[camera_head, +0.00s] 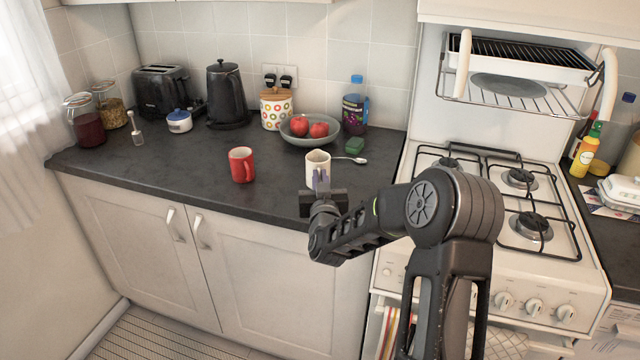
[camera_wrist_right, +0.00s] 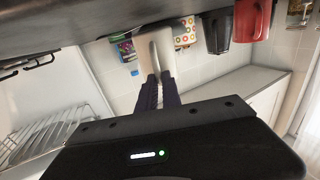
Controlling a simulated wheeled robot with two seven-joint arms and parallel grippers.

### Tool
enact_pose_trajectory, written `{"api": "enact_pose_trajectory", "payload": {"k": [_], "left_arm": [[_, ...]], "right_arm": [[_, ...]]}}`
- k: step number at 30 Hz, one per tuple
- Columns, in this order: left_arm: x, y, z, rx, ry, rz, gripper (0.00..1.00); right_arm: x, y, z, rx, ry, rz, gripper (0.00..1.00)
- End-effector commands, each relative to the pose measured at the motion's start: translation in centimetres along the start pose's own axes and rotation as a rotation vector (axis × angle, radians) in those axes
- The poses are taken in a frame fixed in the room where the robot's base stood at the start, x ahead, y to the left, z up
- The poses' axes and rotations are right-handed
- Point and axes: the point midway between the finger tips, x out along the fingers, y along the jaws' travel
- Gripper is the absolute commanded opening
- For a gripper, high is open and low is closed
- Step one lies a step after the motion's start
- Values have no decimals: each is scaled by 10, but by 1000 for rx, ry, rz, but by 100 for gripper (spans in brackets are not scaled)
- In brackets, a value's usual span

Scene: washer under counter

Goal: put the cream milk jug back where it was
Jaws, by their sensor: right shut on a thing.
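The cream milk jug (camera_head: 318,161) is at the front of the dark counter, upright, to the right of the red mug (camera_head: 242,164). My right gripper (camera_head: 321,181) reaches it from the front and is shut on it. In the right wrist view, which looks upside down, the two fingers (camera_wrist_right: 158,92) meet the jug (camera_wrist_right: 143,58) at a narrow upright part that looks like its handle. I cannot tell whether the jug's base touches the counter. My left gripper is not in view.
Behind the jug are a grey bowl (camera_head: 293,137) with red fruit, a spoon (camera_head: 350,160) and a green sponge (camera_head: 355,145). The kettle (camera_head: 227,95) and toaster (camera_head: 162,92) stand further left. The gas stove (camera_head: 490,200) is right.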

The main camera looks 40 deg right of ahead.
Motion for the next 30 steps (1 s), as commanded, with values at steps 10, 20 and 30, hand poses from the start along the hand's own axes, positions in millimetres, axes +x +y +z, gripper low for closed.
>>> {"api": "enact_pose_trajectory", "payload": {"k": [10, 20, 30], "left_arm": [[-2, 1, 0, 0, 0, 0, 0], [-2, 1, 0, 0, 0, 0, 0], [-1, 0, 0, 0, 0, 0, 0]], "right_arm": [[0, 0, 17, 1, 3, 0, 0], [0, 0, 18, 1, 0, 0, 31], [-5, 0, 18, 1, 1, -1, 31]]}}
